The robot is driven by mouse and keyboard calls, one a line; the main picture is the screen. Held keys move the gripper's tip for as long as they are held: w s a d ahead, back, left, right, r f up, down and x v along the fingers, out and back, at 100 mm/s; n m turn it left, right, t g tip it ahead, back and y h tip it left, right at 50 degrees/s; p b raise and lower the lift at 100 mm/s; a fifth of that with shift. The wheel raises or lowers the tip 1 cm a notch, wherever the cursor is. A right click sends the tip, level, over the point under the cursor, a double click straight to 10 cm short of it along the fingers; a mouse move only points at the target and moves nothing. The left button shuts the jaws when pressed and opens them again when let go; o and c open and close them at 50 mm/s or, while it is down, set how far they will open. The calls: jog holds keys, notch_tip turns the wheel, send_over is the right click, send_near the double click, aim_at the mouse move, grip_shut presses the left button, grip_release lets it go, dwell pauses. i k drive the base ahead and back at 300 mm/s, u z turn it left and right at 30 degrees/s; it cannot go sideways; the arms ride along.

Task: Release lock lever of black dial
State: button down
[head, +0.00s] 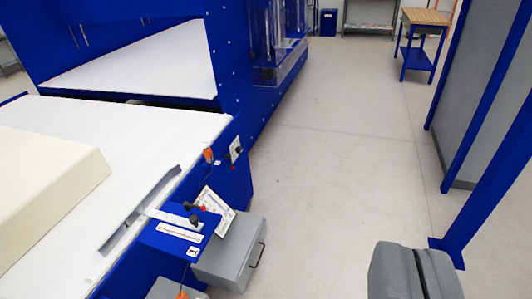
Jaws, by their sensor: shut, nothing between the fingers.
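My gripper (417,270) shows at the bottom right, grey, its two fingers together and empty. It is over bare floor, apart from the machine. A small black knob-like part (194,220), possibly the black dial, sits on the blue control box (170,240) at the machine's front corner, left of my gripper. Small red and black parts lie close beside it. Another small black part (238,150) shows on the panel further back. The parts are too small to tell which is the dial, and I cannot make out a lock lever.
A cream foam block (45,185) lies on the white conveyor table (150,125) at left. A grey box with a handle (230,250) hangs by the control box. Blue posts and a grey panel (480,90) stand at right. The floor (330,150) between is clear.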

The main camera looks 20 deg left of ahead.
aim_at(228, 156)
jog(key=i, duration=1.3)
jog(key=u, duration=0.6)
jog(key=i, duration=1.05)
jog(key=u, duration=0.45)
